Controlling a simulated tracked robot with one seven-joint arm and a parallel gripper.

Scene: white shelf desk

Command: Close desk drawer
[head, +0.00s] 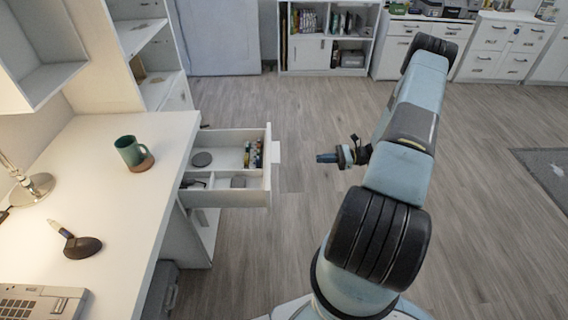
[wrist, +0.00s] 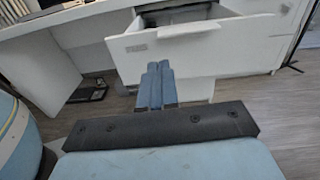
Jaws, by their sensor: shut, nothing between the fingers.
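The desk drawer (head: 230,167) is pulled out from the right side of the white desk (head: 175,150), with small items inside. Its front panel with a pale handle (head: 276,153) faces right. The drawer front also shows in the wrist view (wrist: 205,52), open at the top. My gripper (head: 322,158) is right of the drawer front, with a gap between them over the floor. In the wrist view, the fingers (wrist: 157,72) are shut together and empty, pointing toward the drawer front. I cannot tell the exact distance there.
Shelves (head: 332,38) and cabinets (head: 500,48) line the back. The wooden floor right of the drawer is clear.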

